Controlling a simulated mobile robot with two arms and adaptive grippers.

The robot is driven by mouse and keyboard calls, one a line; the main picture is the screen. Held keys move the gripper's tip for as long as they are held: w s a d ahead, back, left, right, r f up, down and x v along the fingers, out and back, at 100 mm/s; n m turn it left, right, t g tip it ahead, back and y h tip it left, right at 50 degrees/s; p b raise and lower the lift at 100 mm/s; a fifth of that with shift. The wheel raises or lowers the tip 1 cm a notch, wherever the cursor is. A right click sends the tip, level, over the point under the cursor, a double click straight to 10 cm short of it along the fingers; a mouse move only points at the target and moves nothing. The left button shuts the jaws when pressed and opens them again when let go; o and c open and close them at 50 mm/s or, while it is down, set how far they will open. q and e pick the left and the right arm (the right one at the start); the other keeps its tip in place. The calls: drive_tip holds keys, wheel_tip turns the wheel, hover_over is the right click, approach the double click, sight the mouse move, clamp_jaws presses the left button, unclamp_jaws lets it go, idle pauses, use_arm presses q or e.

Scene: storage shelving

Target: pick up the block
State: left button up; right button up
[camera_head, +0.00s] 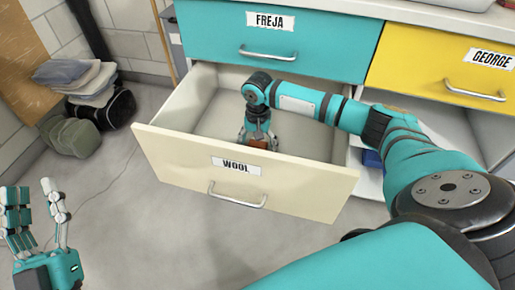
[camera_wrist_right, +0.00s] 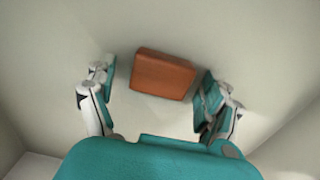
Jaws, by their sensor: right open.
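An orange-brown block (camera_wrist_right: 162,75) lies on the floor of the open drawer labelled WOOL (camera_head: 288,186). In the head view only a small part of the block (camera_head: 257,144) shows below my right gripper (camera_head: 258,138). My right gripper reaches down into the drawer. In the right wrist view its open fingers (camera_wrist_right: 157,92) stand on either side of the block, with a gap to the finger on the left and a smaller one on the right. My left gripper (camera_head: 37,205) is open and empty above the floor at the lower left.
A closed teal drawer labelled FREJA (camera_head: 310,48) is above the open one. A closed yellow drawer labelled GEORGE (camera_head: 425,65) is to its right. Folded cloths and bags (camera_head: 85,85) lie by the wall at the left. The floor in front is clear.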

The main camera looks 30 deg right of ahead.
drive_tip(key=c, duration=1.2)
drive_tip(key=shift+o, duration=0.2)
drive_tip(key=shift+r, duration=0.1)
